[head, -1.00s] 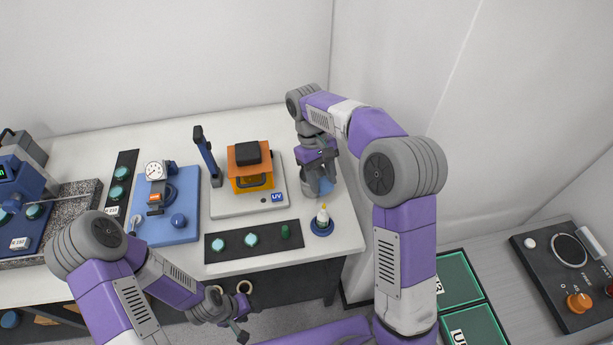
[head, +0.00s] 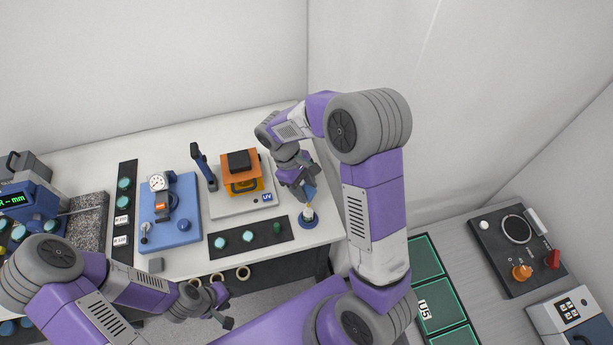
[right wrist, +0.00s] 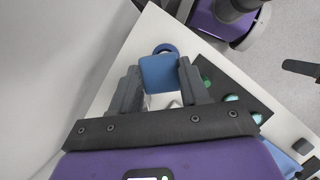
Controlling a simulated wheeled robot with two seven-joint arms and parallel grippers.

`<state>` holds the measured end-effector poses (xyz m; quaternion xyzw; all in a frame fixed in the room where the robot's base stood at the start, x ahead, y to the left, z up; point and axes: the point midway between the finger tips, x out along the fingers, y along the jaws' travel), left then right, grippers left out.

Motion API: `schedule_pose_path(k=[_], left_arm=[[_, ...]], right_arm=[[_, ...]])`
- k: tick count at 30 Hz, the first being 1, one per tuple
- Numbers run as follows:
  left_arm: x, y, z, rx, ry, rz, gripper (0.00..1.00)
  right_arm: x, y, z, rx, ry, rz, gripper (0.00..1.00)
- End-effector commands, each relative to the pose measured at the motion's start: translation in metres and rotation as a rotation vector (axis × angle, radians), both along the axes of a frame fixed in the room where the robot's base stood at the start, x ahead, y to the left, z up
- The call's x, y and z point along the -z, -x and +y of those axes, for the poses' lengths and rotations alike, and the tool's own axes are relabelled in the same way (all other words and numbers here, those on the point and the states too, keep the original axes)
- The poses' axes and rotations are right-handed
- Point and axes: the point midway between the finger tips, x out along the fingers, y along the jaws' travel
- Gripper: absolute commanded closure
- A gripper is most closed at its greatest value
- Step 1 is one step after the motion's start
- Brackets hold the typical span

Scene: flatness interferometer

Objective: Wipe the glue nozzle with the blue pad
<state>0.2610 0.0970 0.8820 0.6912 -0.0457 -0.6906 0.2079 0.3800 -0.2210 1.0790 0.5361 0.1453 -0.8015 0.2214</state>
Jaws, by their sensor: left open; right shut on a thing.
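The glue bottle (head: 308,213) stands upright in a round blue holder (head: 308,223) near the right end of the white table. My right gripper (head: 303,189) is shut on the blue pad (head: 309,193), just above and behind the bottle. The pad is at about the nozzle's height; I cannot tell whether it touches. In the right wrist view the pad (right wrist: 160,74) sits between the fingertips (right wrist: 160,80). It hides the bottle there, and only the holder's rim (right wrist: 165,48) shows beyond it. My left gripper (head: 219,307) is open and empty in front of the table edge.
A black strip (head: 268,232) with teal discs and a green peg lies left of the bottle. The orange UV box (head: 243,179) stands on its pale plate behind. A blue plate with a gauge (head: 158,183) is further left. A wall rises on the right.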

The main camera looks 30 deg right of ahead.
Motion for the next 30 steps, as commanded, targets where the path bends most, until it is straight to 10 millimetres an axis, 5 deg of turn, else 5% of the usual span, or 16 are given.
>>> schedule_pose_path(k=[5,21,30], left_arm=[[-0.006,0.0,0.0,-0.001,0.0,0.001,0.57],[0.025,0.0,0.0,-0.001,0.0,0.001,0.57],[0.027,0.0,0.0,-0.001,0.0,0.001,0.57]], right_arm=[[-0.002,0.006,-0.002,-0.015,-0.005,0.002,0.79],[0.036,0.006,-0.002,-0.013,-0.004,0.002,0.79],[0.04,0.006,-0.002,-0.013,-0.004,0.001,0.79]])
